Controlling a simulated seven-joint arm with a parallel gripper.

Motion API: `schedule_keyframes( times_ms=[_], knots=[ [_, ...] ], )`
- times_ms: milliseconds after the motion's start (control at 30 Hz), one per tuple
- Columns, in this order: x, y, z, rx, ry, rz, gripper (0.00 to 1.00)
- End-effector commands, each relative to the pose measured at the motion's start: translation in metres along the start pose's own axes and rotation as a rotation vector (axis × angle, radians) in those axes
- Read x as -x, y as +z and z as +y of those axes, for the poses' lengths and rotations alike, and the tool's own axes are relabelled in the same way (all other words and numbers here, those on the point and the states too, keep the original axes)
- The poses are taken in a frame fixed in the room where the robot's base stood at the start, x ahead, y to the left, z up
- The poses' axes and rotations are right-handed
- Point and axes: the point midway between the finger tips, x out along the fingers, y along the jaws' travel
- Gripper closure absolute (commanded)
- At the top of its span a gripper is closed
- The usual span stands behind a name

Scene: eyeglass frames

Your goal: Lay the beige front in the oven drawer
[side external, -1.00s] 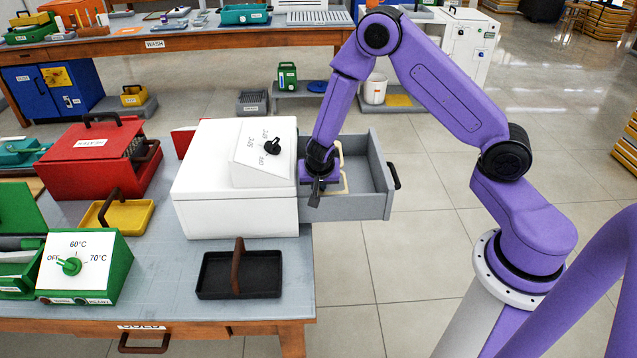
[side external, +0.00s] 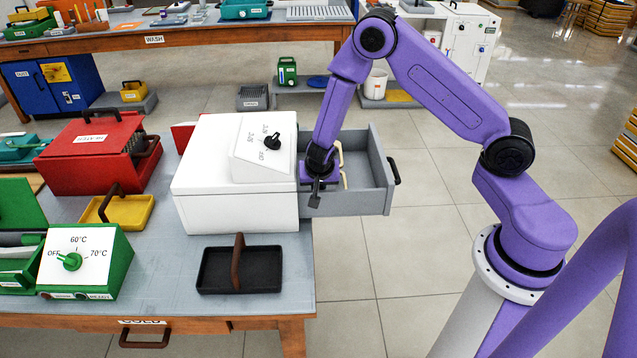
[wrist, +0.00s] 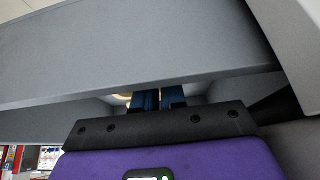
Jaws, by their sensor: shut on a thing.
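The beige front (side external: 341,165) is in the side external view, inside or just over the open grey oven drawer (side external: 348,206); much of it is hidden behind my gripper. My gripper (side external: 315,200) is at the drawer's left end, close to the white oven (side external: 237,212), and is shut on the beige front. In the wrist view the dark blue fingers (wrist: 158,98) reach past the grey drawer wall (wrist: 130,50), with a small bit of beige (wrist: 123,97) beside them. I cannot tell whether the front touches the drawer floor.
The white oven has a dial (side external: 271,142) on its sloped panel. A black tray (side external: 215,272) with a brown handle lies in front of it. A red box (side external: 85,165), a yellow tray (side external: 128,212) and a green heater box (side external: 112,260) stand to the left. The drawer's right part is free.

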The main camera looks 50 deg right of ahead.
Motion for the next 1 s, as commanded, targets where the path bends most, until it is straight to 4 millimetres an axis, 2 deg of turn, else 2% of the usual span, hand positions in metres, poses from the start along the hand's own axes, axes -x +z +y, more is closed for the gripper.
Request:
schedule_keyframes(
  times_ms=[1000],
  knots=[
    [-0.015, 0.008, 0.0, 0.001, 0.0, 0.0, 1.0]
  ],
)
